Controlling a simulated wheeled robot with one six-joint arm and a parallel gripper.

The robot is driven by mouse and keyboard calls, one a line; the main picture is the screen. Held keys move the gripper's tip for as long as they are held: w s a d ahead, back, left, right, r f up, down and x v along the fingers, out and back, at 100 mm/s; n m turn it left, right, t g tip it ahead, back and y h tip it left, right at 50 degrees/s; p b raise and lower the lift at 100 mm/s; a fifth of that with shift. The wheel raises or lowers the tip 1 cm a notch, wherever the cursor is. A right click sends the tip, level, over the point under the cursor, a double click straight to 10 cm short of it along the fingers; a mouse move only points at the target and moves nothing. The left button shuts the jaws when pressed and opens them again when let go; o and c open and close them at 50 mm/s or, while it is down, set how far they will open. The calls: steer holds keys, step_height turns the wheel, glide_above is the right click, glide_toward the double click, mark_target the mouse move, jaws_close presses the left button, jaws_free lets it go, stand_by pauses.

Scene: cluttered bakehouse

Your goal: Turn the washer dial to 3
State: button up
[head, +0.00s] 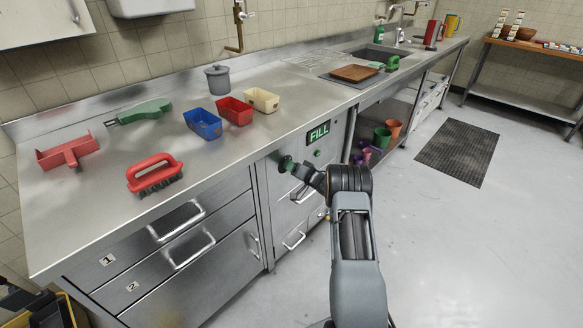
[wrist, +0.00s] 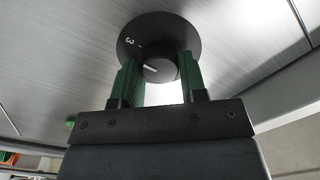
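The washer dial is a dark round plate (wrist: 188,32) with a round knob (wrist: 160,72) at its middle, on a brushed metal front. A white 3 and a short tick show on the plate's upper left in the wrist view. The white line on the knob points left and slightly up, not clearly in line with the tick. My gripper (wrist: 160,70) has its green fingers on both sides of the knob, seemingly touching it. The fingers hide much of the plate's lower part. In the head view my gripper (head: 288,164) is at the counter front, below and left of the lit FILL sign (head: 319,134).
A green button (head: 317,153) sits below the sign. Drawers with bar handles (head: 177,220) are left of the dial. The steel counter above holds a red brush (head: 154,174), small bins (head: 203,124) and a grey pot (head: 217,80). The floor at right is open, with a dark mat (head: 465,152).

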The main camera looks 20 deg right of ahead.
steer(key=o, duration=0.4)
steer(key=shift+s, duration=0.1)
steer(key=p+v, duration=0.1)
steer(key=v, duration=1.2)
steer(key=shift+s+d, duration=0.25)
